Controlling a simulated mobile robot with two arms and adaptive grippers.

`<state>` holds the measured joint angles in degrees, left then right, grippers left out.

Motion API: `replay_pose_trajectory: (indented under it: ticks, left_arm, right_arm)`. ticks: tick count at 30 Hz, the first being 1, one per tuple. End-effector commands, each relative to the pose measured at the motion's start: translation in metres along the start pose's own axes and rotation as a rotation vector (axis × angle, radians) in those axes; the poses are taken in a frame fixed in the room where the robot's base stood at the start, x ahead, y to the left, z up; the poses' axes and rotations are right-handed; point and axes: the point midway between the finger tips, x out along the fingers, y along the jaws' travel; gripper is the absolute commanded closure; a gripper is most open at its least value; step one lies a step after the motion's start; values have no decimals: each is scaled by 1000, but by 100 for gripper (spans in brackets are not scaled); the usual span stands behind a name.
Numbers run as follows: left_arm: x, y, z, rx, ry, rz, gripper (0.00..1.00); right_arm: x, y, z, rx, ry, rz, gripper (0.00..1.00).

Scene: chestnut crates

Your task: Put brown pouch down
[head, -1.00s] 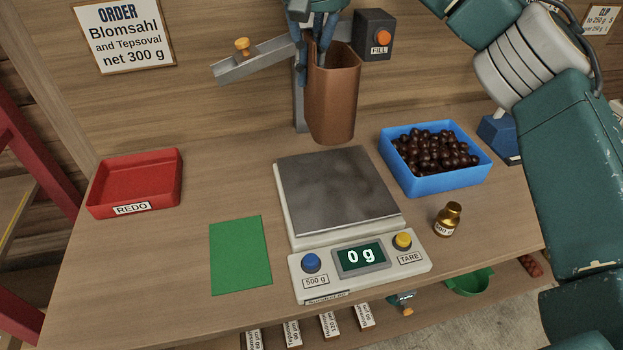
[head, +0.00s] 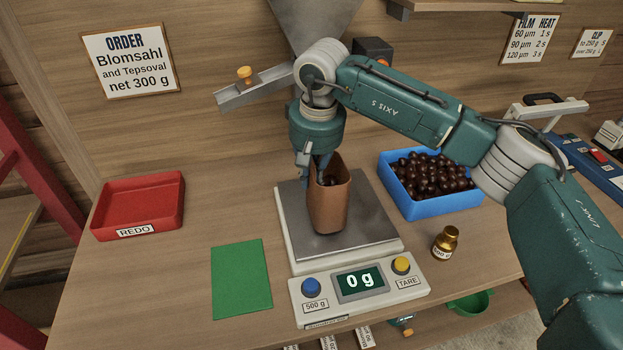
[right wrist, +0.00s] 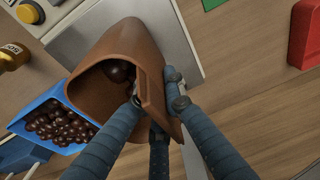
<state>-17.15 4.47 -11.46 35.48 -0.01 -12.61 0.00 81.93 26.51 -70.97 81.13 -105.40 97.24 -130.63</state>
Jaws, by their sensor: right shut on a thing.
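The brown pouch (head: 328,210) is upright over the steel plate of the scale (head: 371,236) in the head view. My right gripper (head: 316,168) is shut on the pouch's rim at its left and back side. In the right wrist view, the pouch (right wrist: 128,50) shows its open mouth with dark chestnuts inside, and the gripper's fingers (right wrist: 165,100) pinch its wall. The scale's display reads 0 g. I cannot tell whether the pouch's base touches the plate. My left gripper is not in view.
A blue crate of chestnuts (head: 440,208) stands right of the scale, with a small brass weight (head: 446,243) in front. A green mat (head: 241,280) and the red REDO tray (head: 180,205) lie to the left. A hopper (head: 314,22) hangs behind.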

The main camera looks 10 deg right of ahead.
Motion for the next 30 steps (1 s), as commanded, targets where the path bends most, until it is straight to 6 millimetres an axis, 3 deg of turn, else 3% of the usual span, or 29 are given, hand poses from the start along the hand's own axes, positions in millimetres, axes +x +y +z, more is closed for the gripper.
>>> replay_pose_trajectory:
  ticks: [3, 13, 15, 17, 25, 30]
  left_arm:
    - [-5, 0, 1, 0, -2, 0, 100]
    - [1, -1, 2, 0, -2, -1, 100]
    - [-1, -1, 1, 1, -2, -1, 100]
    - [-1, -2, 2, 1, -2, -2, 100]
    - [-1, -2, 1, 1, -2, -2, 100]
    - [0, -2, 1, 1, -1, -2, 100]
  right_arm:
    - [11, 1, 2, 0, 1, 0, 100]
    - [16, 0, 2, 0, 3, 0, 100]
    - [15, 0, 2, 0, 1, 0, 82]
    - [15, 0, 2, 0, 1, 0, 72]
    - [14, 0, 2, 0, 1, 0, 72]
    - [3, 0, 0, 0, 5, -1, 72]
